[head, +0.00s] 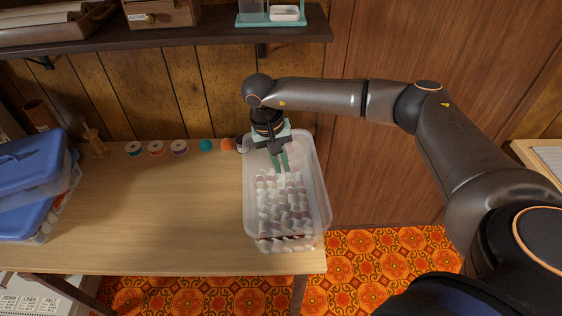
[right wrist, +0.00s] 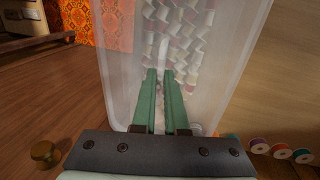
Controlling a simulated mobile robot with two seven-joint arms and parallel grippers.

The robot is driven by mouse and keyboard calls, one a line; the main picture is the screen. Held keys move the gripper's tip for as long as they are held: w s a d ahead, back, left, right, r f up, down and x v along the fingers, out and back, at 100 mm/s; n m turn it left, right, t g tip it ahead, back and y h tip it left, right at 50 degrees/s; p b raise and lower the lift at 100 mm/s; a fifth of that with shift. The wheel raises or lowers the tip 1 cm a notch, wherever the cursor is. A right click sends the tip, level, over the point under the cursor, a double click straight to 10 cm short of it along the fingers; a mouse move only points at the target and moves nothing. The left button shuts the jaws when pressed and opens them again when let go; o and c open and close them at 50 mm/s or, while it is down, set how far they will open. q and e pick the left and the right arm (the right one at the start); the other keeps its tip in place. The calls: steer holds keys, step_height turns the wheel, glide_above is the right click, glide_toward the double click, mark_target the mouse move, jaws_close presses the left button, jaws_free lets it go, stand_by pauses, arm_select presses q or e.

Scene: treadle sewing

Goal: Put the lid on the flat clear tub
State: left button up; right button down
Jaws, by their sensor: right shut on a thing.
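A long clear tub (head: 320,190) stands at the right end of the wooden table, with several pale and reddish spools in its front part. It also fills much of the right wrist view (right wrist: 235,60). My right gripper (head: 281,165) comes down over the tub's back end, fingers pointing in among its walls. In the right wrist view the green fingers (right wrist: 160,75) are close together with a pale strip between them; what they hold is not clear. Blue lids (head: 30,160) show at the left on clear boxes. No separate lid shows plainly at the tub. My left gripper is out of view.
Several coloured thread spools (head: 157,148) stand in a row at the table's back, left of the tub. A wooden peg stand (head: 95,140) is farther left. A dark shelf (head: 200,40) hangs above. The table's middle is clear (head: 160,205).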

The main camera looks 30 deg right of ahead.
mark_target(281, 178)
steer(key=shift+f+b, duration=2.2)
steer(key=shift+f, duration=0.7)
steer(key=c, duration=0.9)
jaws_free()
steer(key=shift+o, duration=0.2)
step_height(281, 178, up, 12)
steer(key=w+a+b, duration=0.1)
steer(key=a, duration=0.1)
steer(key=shift+r, duration=0.2)
steer(key=shift+a+f, duration=0.1)
